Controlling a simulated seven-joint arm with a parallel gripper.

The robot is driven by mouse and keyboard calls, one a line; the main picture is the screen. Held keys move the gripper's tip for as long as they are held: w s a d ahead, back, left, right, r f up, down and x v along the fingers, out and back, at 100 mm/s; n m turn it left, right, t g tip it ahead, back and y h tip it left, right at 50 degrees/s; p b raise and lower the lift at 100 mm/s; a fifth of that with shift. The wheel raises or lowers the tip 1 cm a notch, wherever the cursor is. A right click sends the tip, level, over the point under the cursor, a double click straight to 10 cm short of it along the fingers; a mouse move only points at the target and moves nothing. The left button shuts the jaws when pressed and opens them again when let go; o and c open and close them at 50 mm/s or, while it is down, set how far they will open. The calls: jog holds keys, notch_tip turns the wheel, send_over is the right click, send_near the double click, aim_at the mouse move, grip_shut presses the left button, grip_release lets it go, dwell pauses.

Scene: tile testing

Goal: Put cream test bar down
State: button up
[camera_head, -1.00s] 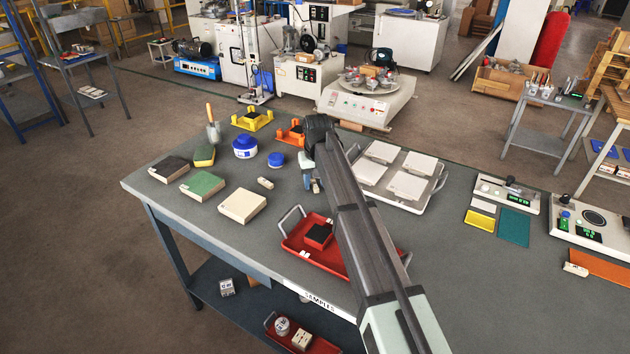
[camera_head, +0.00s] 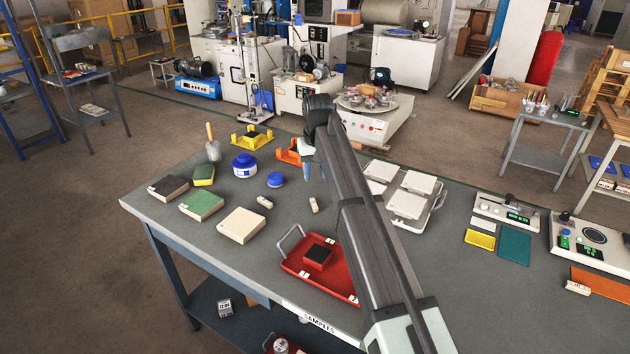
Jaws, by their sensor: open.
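The small cream test bar (camera_head: 314,205) rests on the grey table, in the open stretch between the blue-lidded jars and the red tray. My gripper (camera_head: 307,175) is above and behind it in the picture, apart from it and open, with nothing seen in it. The gripper is partly hidden by my own arm. Another small cream bar (camera_head: 264,202) lies to the left on the table (camera_head: 330,228).
Cream (camera_head: 241,225), green (camera_head: 201,203) and dark (camera_head: 168,187) blocks stand left. A blue-lidded jar (camera_head: 244,165) and orange holder (camera_head: 288,152) are behind. A white tray (camera_head: 433,207) with pale tiles is right.

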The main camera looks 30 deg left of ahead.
aim_at(314, 204)
jog(key=shift+o, duration=0.4)
jog(key=shift+r, duration=0.3)
jog(key=f, duration=0.8)
jog(key=w+a+f, duration=0.1)
jog(key=f, duration=0.3)
jog(key=shift+f, duration=0.15)
jog(key=shift+c, duration=0.5)
grip_shut()
